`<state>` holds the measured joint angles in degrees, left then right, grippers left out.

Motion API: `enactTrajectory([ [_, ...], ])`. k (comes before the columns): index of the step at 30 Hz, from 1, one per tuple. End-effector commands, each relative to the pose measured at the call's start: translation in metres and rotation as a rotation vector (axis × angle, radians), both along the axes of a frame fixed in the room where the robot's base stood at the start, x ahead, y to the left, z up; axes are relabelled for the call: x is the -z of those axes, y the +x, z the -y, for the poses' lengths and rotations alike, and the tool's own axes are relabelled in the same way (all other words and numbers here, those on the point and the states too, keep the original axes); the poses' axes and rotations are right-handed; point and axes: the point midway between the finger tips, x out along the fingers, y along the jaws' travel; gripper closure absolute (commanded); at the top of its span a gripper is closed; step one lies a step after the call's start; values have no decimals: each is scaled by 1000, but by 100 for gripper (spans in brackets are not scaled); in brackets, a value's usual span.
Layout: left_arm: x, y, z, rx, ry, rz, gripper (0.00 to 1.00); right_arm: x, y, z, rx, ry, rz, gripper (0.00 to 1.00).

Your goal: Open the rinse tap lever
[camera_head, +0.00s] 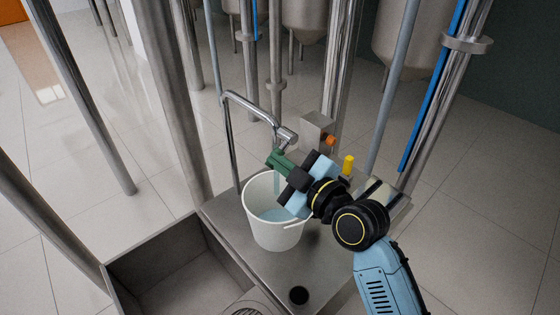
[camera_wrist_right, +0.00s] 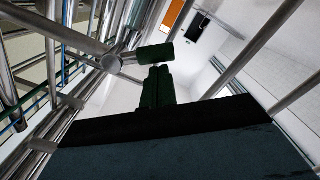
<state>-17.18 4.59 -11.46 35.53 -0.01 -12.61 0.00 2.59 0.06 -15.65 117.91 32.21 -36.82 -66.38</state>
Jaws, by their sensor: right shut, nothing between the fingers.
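The chrome rinse tap (camera_head: 258,112) arches over a white bucket (camera_head: 262,228). Its thick end also shows in the right wrist view (camera_wrist_right: 108,63). In that view a dark green cylinder (camera_wrist_right: 155,53), which looks like the lever's grip, joins this chrome part. My right gripper (camera_head: 282,162) is at the tap's end, above the bucket. Its dark green fingers (camera_wrist_right: 157,82) are shut and empty, with the tips just below the green cylinder. I cannot tell whether they touch. In the head view the fingers and the green grip blend together. My left gripper is out of view.
A pale blue vertical streak, like water, (camera_head: 277,185) drops into the bucket, which holds pale blue liquid (camera_head: 277,214). The bucket stands on a steel counter (camera_head: 240,260) beside a sink basin (camera_head: 170,260). A steel box (camera_head: 316,128) and a yellow part (camera_head: 348,165) stand behind my gripper. Steel posts surround the counter.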

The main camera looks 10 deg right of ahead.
Motion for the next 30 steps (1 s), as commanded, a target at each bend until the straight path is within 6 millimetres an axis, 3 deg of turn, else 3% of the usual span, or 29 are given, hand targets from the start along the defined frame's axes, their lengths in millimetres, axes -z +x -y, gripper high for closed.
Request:
enactTrajectory([
  [14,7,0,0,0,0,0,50,9,2,2,-1,-107,74,100],
  [30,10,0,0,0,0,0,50,31,11,15,0,-481,344,100],
])
